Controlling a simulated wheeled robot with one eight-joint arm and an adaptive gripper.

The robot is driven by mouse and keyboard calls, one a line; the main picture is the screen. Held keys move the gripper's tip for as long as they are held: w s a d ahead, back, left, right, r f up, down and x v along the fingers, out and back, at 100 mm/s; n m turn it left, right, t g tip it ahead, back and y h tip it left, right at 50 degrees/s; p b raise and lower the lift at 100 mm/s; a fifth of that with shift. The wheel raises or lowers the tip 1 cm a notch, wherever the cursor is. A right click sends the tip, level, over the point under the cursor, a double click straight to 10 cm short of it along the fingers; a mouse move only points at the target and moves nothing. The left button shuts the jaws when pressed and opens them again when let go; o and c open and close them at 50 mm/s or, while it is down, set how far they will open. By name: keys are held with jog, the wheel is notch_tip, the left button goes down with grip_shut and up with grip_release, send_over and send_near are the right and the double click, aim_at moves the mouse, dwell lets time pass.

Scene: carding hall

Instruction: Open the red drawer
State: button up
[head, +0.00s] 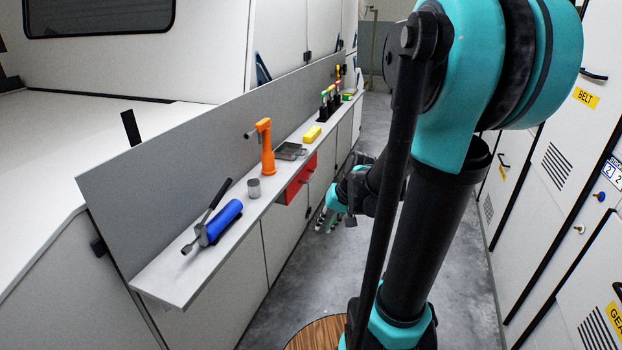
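The red drawer (299,181) sits under the narrow grey shelf, on its aisle side, near the middle of the head view. A small dark handle shows on its front. It looks closed or nearly so; the steep angle hides any small gap. My gripper (327,222) is in the aisle, lower than the drawer and a little to its right in the picture. It points downward and is apart from the drawer. Its fingers are small and partly hidden by my wrist, so their opening is unclear. I see nothing held in it.
White cabinets (560,165) line the right. Concrete floor (290,291) lies clear between.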

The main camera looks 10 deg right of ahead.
jog(key=w+d+r+m+y, duration=0.1)
jog(key=w+d+m+y, duration=0.15)
jog(key=w, duration=0.95)
jog(key=m+t+y, duration=0.2)
jog(key=t+y, duration=0.2)
jog(key=y, duration=0.4)
send_near(312, 176)
jog(key=shift+n, duration=0.25)
jog(key=x, duration=1)
jog(key=shift+w+f, duration=0.15)
jog(key=shift+f, duration=0.1)
grip_shut()
